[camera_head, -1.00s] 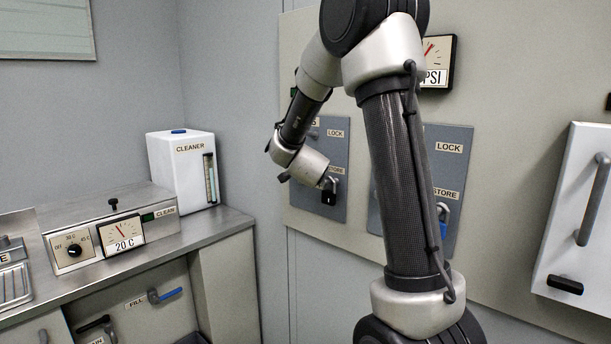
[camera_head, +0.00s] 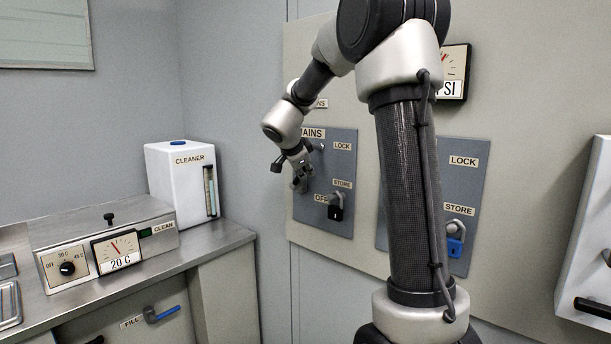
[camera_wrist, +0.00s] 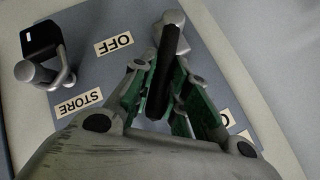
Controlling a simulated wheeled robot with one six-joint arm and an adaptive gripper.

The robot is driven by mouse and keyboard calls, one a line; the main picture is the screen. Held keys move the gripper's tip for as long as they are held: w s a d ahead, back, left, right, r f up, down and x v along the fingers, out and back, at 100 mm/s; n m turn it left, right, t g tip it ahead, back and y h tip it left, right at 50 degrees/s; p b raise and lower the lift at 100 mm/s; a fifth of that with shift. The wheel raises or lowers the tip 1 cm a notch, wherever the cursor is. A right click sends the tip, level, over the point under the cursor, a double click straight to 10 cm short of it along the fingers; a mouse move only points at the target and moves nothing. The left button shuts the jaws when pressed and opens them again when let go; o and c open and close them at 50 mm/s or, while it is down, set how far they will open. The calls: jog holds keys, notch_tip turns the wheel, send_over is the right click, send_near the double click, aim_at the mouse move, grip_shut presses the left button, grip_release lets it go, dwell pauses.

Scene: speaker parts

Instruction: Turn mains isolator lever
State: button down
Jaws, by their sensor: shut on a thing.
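The mains isolator panel (camera_head: 347,168) is a blue-grey plate on the wall, with MAINS, OFF, LOCK and STORE labels. My gripper (camera_head: 302,180) is at the panel's left part, near the OFF label. In the wrist view my gripper (camera_wrist: 165,88) has its green-padded fingers on both sides of the dark lever (camera_wrist: 172,45) and is shut on it. The lever's far end shows beyond the fingertips, beside the OFF label (camera_wrist: 114,43). In the head view the lever is mostly hidden by my gripper. A black padlock (camera_head: 335,213) hangs at the STORE peg; it also shows in the wrist view (camera_wrist: 40,40).
A second panel (camera_head: 468,190) with a blue padlock (camera_head: 455,247) is to the right, partly behind my arm. A PSI gauge (camera_head: 455,75) is above it. A counter with a white cleaner tank (camera_head: 180,185) and a temperature gauge (camera_head: 117,250) is at left.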

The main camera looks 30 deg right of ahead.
jog(key=w+g, duration=0.1)
jog(key=w+r+n+g, duration=0.1)
jog(key=shift+w+a+g+h, duration=0.1)
jog(key=shift+a+g+h, duration=0.25)
jog(key=shift+g+h, duration=0.05)
jog(key=shift+w+a+r+n+g+h, duration=0.15)
jog(key=shift+w+n+g+h, duration=0.1)
jog(key=shift+w+n+g, duration=0.35)
jog(key=shift+w+a+r+n+g+h, duration=0.15)
jog(key=shift+w+n+g+h, duration=0.2)
jog(key=shift+g, duration=0.35)
jog(key=c, duration=1.4)
grip_release()
jog(key=shift+a, duration=0.1)
jog(key=v, duration=1.1)
jog(key=shift+a+r, duration=0.25)
jog(key=shift+r, duration=0.05)
